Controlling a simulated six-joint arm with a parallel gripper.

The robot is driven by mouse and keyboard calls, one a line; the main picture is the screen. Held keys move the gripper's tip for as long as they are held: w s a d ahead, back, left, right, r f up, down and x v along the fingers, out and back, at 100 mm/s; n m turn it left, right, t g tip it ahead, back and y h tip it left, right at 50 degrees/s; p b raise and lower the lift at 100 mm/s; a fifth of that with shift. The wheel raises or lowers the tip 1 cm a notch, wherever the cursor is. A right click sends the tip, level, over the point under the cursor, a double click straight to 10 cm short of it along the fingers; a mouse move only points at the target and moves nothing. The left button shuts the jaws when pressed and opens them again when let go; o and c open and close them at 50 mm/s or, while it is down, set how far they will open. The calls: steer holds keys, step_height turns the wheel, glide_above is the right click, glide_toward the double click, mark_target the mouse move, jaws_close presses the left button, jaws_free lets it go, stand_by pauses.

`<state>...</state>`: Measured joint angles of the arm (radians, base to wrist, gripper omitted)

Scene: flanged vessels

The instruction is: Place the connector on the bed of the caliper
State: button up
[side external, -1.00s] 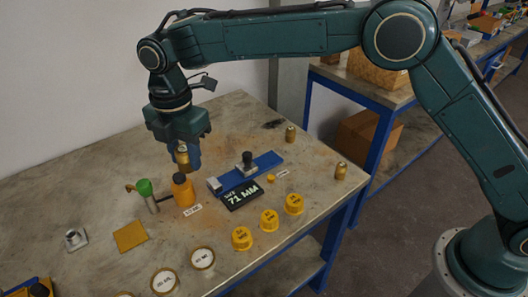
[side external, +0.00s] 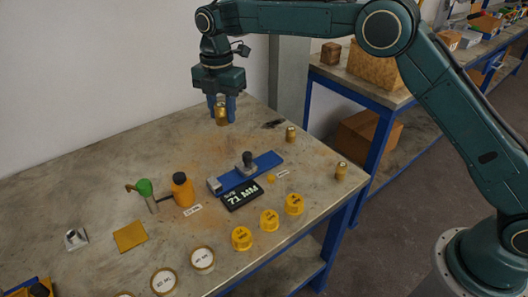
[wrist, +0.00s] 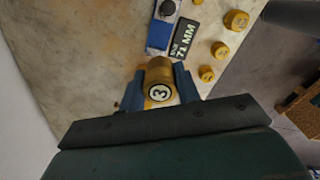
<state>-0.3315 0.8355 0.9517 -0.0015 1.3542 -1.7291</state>
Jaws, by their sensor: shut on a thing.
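My gripper (side external: 221,112) is shut on a brass connector (side external: 221,117) and holds it in the air above the back of the table. In the wrist view the connector (wrist: 159,80) shows a round white end marked 3 between the blue fingers. The caliper (side external: 258,169) is a blue bar with a grey jaw at its left end and a grey slider with a dark knob. It lies on the table below and right of my gripper, apart from it. Its display (side external: 241,195) reads 71 MM. The caliper's bed is partly visible in the wrist view (wrist: 160,34).
Two brass connectors (side external: 291,134) (side external: 341,171) stand at the right. Several yellow caps (side external: 269,220) and white-topped round pieces (side external: 202,259) line the front. An orange bottle (side external: 182,190), a green-topped item (side external: 145,191) and a yellow pad (side external: 130,236) sit left of the caliper.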

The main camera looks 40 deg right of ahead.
mark_target(230, 179)
step_height(230, 179, down, 19)
steer(key=shift+f, duration=0.2)
stand_by(0.8)
steer(key=shift+f, duration=0.15)
steer(key=o, duration=1.1)
step_height(230, 179, up, 12)
steer(key=shift+r, duration=0.2)
stand_by(0.5)
